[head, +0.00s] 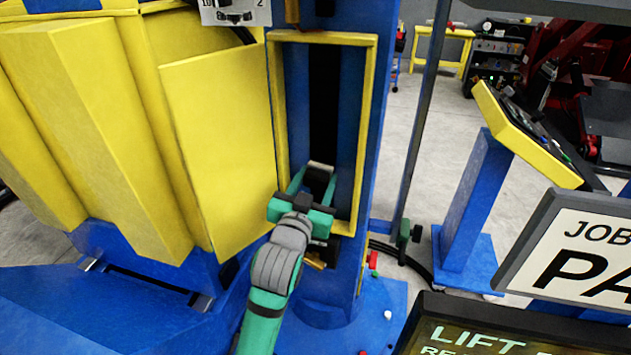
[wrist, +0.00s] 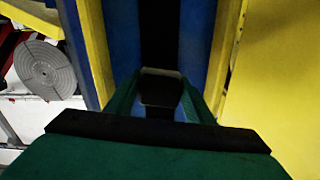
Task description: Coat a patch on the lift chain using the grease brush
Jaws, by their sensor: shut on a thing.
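My gripper (head: 318,178) is in front of a tall opening in the blue column. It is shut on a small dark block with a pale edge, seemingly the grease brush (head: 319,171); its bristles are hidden. In the wrist view the brush (wrist: 160,88) sits between the green fingers of my gripper (wrist: 160,92). A black vertical strip (head: 323,95) runs down inside the opening, where the lift chain would be, but no links can be made out. The strip also shows straight ahead in the wrist view (wrist: 162,30). Whether the brush touches it I cannot tell.
A yellow frame (head: 370,110) edges the opening, and a yellow door (head: 220,140) stands open on its left. A blue pedestal with a yellow control panel (head: 520,130) stands right. A sign (head: 585,255) and a display screen (head: 480,335) fill the lower right.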

